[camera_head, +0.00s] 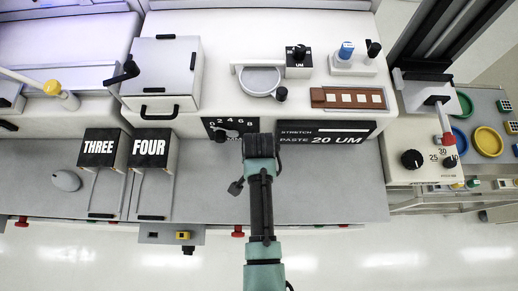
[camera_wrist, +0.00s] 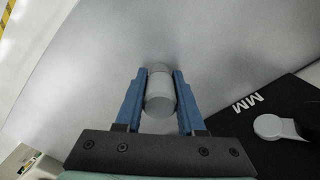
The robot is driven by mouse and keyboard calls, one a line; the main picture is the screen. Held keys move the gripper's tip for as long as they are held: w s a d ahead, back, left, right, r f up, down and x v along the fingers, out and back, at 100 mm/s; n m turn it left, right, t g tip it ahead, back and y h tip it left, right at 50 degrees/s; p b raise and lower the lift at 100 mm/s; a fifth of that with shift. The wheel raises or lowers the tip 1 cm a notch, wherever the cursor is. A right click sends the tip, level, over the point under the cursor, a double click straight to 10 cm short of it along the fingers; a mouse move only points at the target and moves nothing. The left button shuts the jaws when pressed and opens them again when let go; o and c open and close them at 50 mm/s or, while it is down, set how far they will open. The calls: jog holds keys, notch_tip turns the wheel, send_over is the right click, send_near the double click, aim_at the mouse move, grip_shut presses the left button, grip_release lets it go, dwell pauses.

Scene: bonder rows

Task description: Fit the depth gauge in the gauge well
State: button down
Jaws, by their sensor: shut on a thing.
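In the wrist view my gripper (camera_wrist: 160,88) has its two blue fingers on either side of a short grey cylinder (camera_wrist: 160,93), which I take to be the depth gauge. The fingers are shut on it. Beyond it is a plain grey surface; I cannot tell whether the cylinder touches it. In the head view my wrist (camera_head: 260,148) is over the front edge of the white machine, and it hides the fingers and cylinder. I cannot make out a gauge well for certain in either view.
A black panel (camera_wrist: 275,125) marked MM with a pale knob is at the right in the wrist view. The head view shows a numbered dial panel (camera_head: 218,122), a 20 UM sign (camera_head: 330,132), THREE (camera_head: 98,148) and FOUR (camera_head: 150,148) blocks, and a round dish (camera_head: 260,80). The grey counter (camera_head: 330,190) right of my arm is clear.

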jog(key=shift+f, duration=0.15)
jog(key=c, duration=0.5)
grip_release()
